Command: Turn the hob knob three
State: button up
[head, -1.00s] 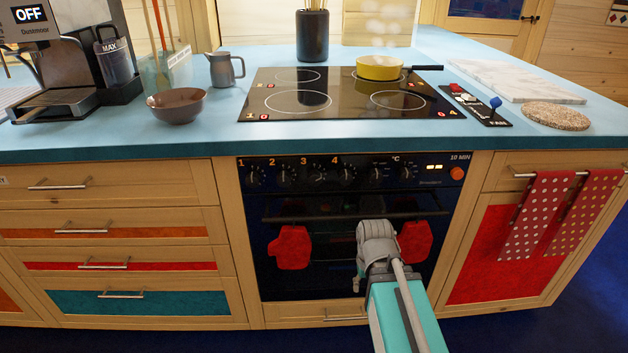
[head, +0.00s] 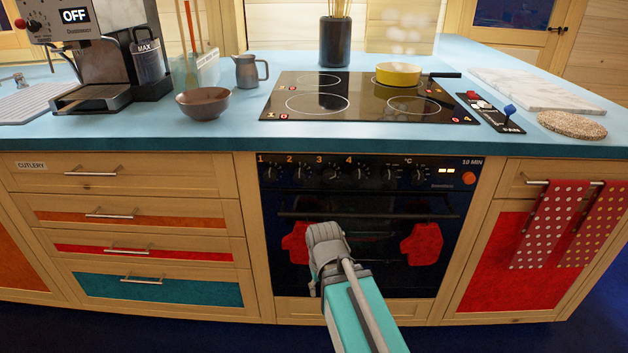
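Hob knob three (head: 331,173) is a small dark knob under the orange number 3. It sits in the row of knobs on the black oven panel, between the knobs marked 2 and 4. My gripper (head: 318,290) is at the end of my teal arm, in front of the oven door and well below the knob row. It is apart from the knob. My arm's grey wrist hides most of the gripper, so I cannot tell whether the fingers are open or shut.
The oven handle (head: 368,215) crosses the door below the knobs. Two red mitts (head: 421,244) hang on the door. A yellow pan (head: 398,74) sits on the black hob (head: 330,122). Dotted towels (head: 548,225) hang at the right. The space before the knobs is clear.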

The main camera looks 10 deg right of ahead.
aim_at(328, 175)
jog(key=u, duration=0.9)
jog(key=k, duration=0.55)
jog(key=z, duration=1.85)
